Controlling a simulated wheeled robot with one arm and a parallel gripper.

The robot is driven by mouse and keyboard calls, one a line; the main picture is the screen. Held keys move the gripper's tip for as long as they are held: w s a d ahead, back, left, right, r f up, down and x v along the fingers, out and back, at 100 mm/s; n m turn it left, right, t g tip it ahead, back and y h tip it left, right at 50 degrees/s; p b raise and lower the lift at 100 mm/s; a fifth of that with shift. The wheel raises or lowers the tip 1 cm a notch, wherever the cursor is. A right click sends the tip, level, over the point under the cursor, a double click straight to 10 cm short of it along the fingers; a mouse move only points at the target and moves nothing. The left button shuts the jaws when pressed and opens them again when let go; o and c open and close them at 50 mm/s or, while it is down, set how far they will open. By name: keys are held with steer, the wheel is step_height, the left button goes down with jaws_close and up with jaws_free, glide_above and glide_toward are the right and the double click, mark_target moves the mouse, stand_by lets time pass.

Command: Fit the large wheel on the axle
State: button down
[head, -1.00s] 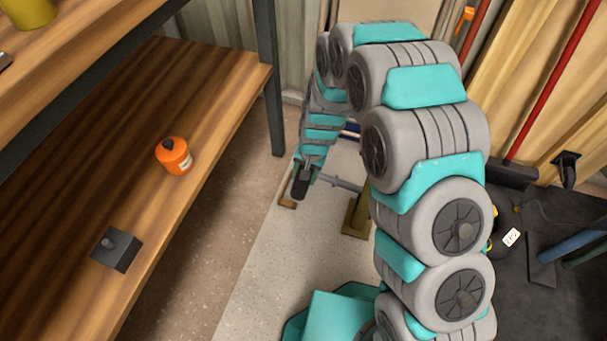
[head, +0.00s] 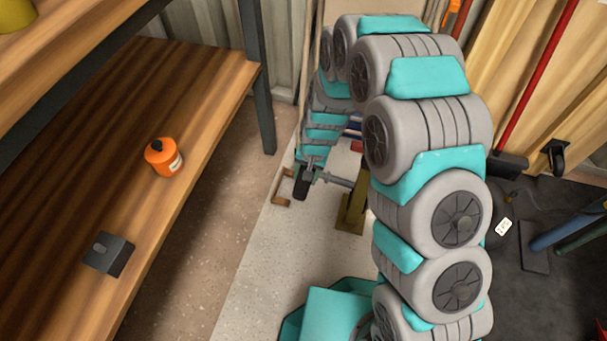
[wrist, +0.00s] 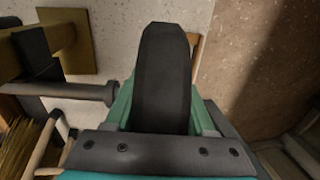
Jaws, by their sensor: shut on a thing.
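The large wheel (wrist: 163,75) is dark and seen edge-on in the wrist view, between the green fingers of my gripper (wrist: 164,112). My gripper is shut on it. In the head view the wheel (head: 301,186) shows as a small dark shape at the end of my arm. The grey axle (wrist: 65,91) is a horizontal rod whose free end points at the wheel's left side, close to it. In the head view the axle (head: 336,180) runs right to an olive stand (head: 351,213). I cannot tell whether wheel and axle touch. The wheel's side face is hidden.
A small brown bracket (head: 281,201) lies on the pale floor left of the wheel. A wooden workbench (head: 190,100) at left carries an orange canister (head: 163,157) and a dark block (head: 108,255). Red-handled and other tools stand at right.

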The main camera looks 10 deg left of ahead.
steer(key=shift+d, duration=0.2)
stand_by(0.5)
steer(key=shift+d+f, duration=0.2)
steer(key=shift+d, duration=0.9)
steer(key=shift+c, duration=0.8)
jaws_free()
steer(key=shift+s, duration=0.1)
steer(key=shift+r, duration=0.1)
step_height(320, 180, up, 8)
steer(key=d, duration=0.1)
steer(key=shift+d+f+p, duration=0.15)
steer(key=shift+f+p, duration=0.1)
steer(key=shift+p, duration=0.1)
